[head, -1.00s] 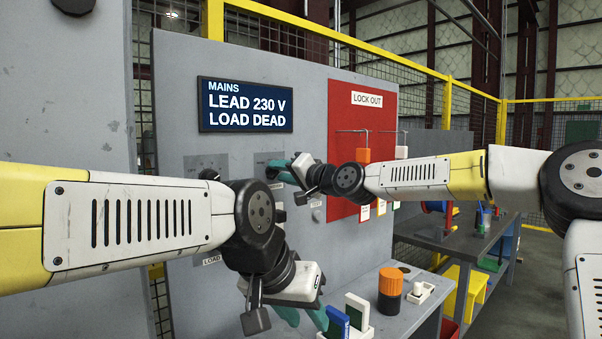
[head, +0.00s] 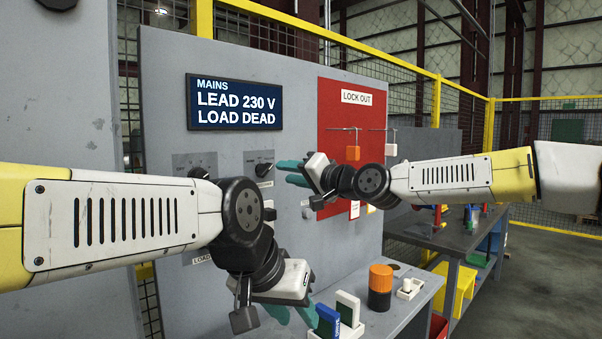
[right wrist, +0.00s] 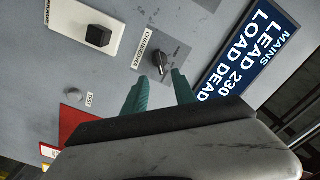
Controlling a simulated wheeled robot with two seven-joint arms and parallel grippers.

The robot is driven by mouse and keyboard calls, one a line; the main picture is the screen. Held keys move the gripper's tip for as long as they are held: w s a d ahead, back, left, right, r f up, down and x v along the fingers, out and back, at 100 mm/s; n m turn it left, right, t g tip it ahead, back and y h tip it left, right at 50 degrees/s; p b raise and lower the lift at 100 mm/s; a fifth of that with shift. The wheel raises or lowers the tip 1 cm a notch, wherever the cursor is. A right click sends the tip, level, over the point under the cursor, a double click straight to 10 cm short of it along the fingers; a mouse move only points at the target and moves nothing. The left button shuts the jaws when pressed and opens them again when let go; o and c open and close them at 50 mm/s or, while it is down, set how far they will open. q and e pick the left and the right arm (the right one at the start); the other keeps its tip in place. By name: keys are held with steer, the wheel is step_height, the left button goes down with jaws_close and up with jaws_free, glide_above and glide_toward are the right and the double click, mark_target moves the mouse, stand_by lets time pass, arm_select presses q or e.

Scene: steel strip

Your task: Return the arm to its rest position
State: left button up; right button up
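My right gripper (head: 292,172) is in front of the grey panel (head: 230,150), below the mains sign and left of the red lock-out board. Its teal fingers are apart and hold nothing, as the right wrist view (right wrist: 160,88) also shows. In that view a black rotary knob (right wrist: 160,62) on the panel lies beyond the fingertips; contact cannot be seen. My right arm (head: 440,178) reaches in from the right. My left gripper (head: 291,314) points down low in the head view, its teal fingers apart. My left arm (head: 110,220) comes in from the left.
The mains sign (head: 235,103) reads LEAD 230 V, LOAD DEAD. The red lock-out board (head: 335,125) carries hanging tags. Below, a grey shelf (head: 400,316) holds an orange-topped container (head: 380,287) and a blue item (head: 328,320) close to my left gripper. A workbench (head: 440,232) stands behind right.

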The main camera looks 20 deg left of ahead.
steer(key=shift+s+d, duration=0.1)
steer(key=s+d+f+n+g+h, duration=0.15)
steer(key=d+f+h, duration=0.25)
steer(key=f, duration=0.4)
steer(key=s+d+f+n+h, duration=0.1)
steer(key=s+d+f+h, duration=0.2)
steer(key=f, duration=0.5)
steer(key=s+d+f+m+h, duration=0.1)
steer(key=s+d+h, duration=0.1)
steer(key=s+d, duration=0.5)
steer(key=s+d+f+m+g+h, duration=0.1)
steer(key=s+d+h, duration=0.1)
steer(key=s+d, duration=0.5)
steer(key=s+d+f+m+h, duration=0.1)
steer(key=s+d, duration=0.6)
steer(key=d, duration=0.9)
steer(key=shift+h, duration=0.6)
steer(key=shift+m+g, duration=0.25)
